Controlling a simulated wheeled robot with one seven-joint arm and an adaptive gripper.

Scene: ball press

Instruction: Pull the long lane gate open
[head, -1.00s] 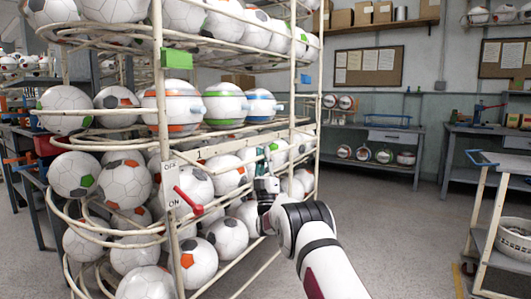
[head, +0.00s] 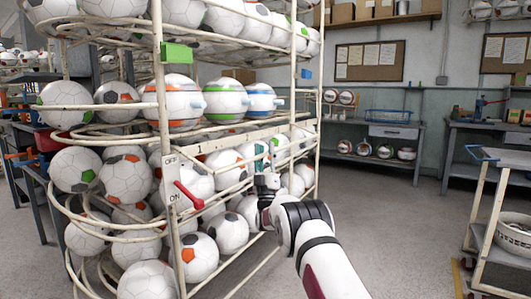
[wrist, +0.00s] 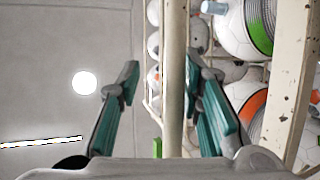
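A long cream bar marked "1" (head: 208,146) runs across the front of the ball rack, between two posts. It looks like the long lane gate and appears closed across the lane. My gripper (head: 262,156) is at the right part of this bar, close to it. In the wrist view my gripper (wrist: 160,76) is open, with its teal pads apart. A narrow cream bar (wrist: 174,45) passes between the fingers, nearer the right finger. I cannot tell whether it touches a pad. A wider chipped cream bar (wrist: 290,75) shows farther right.
Soccer balls (head: 126,178) fill the rack behind the bars. A switch plate with a red lever (head: 186,193) is on the left front post. Striped balls (head: 227,100) sit on the shelf above. A cart (head: 495,200) stands at the right; the floor between is clear.

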